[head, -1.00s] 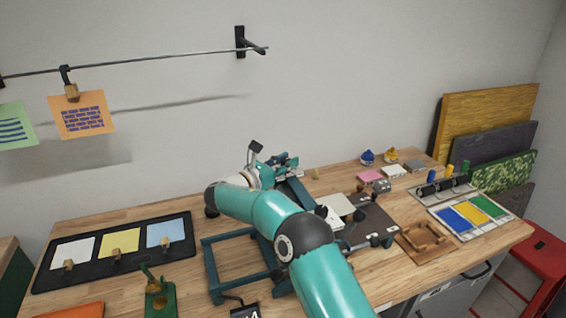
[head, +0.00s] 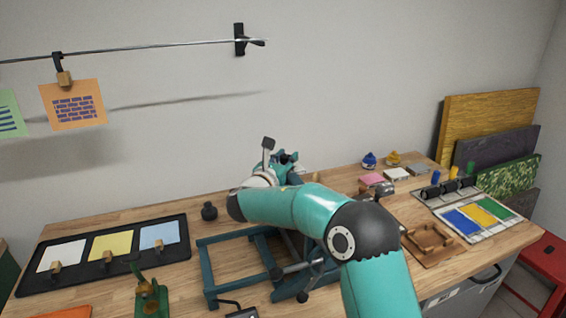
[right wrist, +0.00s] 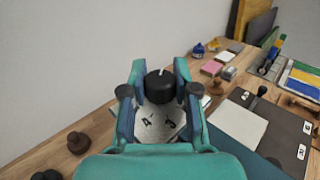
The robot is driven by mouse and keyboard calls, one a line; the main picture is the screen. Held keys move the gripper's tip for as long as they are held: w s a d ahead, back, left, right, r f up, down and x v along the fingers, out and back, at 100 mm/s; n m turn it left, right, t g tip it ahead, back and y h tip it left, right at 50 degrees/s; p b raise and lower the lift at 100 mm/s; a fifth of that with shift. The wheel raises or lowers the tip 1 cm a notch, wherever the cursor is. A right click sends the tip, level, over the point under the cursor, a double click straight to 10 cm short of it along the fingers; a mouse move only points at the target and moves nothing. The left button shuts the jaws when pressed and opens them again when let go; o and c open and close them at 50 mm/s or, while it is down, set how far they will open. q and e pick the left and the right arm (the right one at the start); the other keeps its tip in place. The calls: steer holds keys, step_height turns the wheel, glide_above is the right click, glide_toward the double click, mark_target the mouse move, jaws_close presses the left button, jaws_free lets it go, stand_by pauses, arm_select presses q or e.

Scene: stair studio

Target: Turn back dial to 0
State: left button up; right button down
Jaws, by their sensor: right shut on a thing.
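The back dial is a black round knob (right wrist: 160,86) with a white mark on its top, seen in the right wrist view. It stands over a pale plate (right wrist: 158,125) with dark numerals, of which a 4 and a 3 seem to show. My right gripper (right wrist: 155,78) has its teal fingers on both sides of the knob and is shut on it. In the head view my right gripper (head: 286,160) is at the back of the bench, partly behind my own arm, and the dial is hidden there. My left gripper is not in view.
A teal frame (head: 208,280) stands under my right arm. A black tray (head: 103,262) with cards lies left, near a green clamp (head: 150,298). A brown wooden frame (head: 428,242) and color panels (head: 478,213) are right. A rail (head: 130,51) with hanging cards crosses the wall.

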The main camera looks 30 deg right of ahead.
steer(key=c, duration=0.8)
jaws_free()
steer(key=shift+w+a+r, duration=0.1)
steer(key=shift+w, duration=0.05)
steer(key=shift+c, duration=0.2)
steer(key=v, duration=1.2)
